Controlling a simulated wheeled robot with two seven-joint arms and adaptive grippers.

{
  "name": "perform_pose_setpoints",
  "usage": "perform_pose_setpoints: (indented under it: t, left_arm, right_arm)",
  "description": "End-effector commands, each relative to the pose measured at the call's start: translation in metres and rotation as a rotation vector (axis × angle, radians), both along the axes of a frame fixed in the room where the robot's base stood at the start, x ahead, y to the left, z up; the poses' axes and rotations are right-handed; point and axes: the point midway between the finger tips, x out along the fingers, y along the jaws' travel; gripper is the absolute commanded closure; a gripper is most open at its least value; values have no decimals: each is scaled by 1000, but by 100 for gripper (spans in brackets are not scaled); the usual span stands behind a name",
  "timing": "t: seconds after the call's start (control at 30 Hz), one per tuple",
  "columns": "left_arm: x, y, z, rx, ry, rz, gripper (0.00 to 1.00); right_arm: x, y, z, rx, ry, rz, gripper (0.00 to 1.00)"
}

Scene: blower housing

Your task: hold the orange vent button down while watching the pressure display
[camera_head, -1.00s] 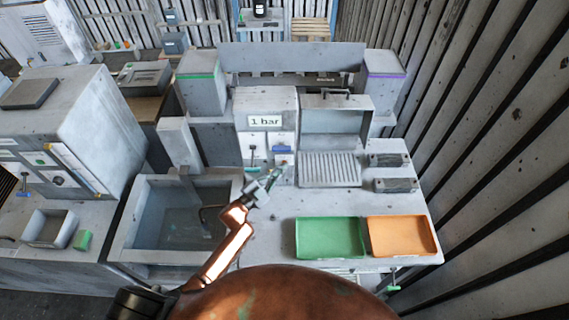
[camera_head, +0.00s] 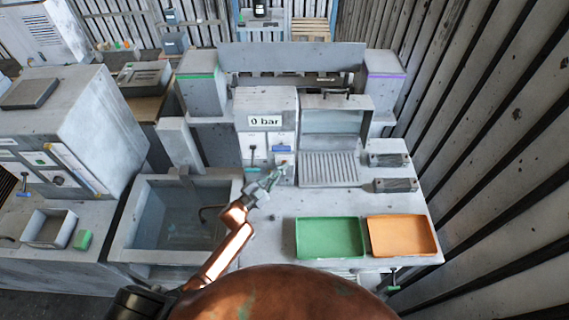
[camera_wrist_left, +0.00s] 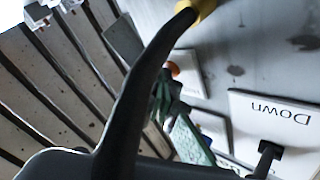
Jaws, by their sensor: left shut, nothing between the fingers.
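The pressure display (camera_head: 265,120) on the grey housing reads "0 bar". My left gripper (camera_head: 275,174) is shut and empty, its greenish tips up against the lower right of the control panel below the display. The orange button (camera_wrist_left: 174,69) shows in the left wrist view on a pale plate, partly hidden behind the dark green fingertips (camera_wrist_left: 163,97). The tips are at or very near the button; I cannot tell whether it is pressed in. My right gripper is not in view.
A plate marked "Down" (camera_wrist_left: 275,112) with a black lever (camera_wrist_left: 265,158) sits beside the fingers. A sink (camera_head: 150,235) lies left of my arm. A green tray (camera_head: 330,257) and an orange tray (camera_head: 402,254) lie at front right. A ribbed plate (camera_head: 328,170) stands right of the panel.

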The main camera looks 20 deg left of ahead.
Motion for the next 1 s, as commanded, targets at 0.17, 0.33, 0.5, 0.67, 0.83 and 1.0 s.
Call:
perform_pose_setpoints:
  t: [0.17, 0.33, 0.5, 0.67, 0.83, 1.0]
  left_arm:
    - [0, 0, 0, 0, 0, 1, 100]
    - [0, 0, 0, 0, 0, 1, 100]
    - [0, 0, 0, 0, 0, 1, 100]
    - [0, 0, 0, 0, 0, 1, 100]
    - [-5, -1, 0, 0, 1, 1, 100]
    - [-13, -3, 1, -1, 1, 0, 100]
  right_arm:
    - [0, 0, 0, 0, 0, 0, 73]
    - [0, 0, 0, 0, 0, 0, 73]
    - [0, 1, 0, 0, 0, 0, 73]
    - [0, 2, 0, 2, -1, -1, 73]
    - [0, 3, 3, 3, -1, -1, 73]
    - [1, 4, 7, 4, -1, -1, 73]
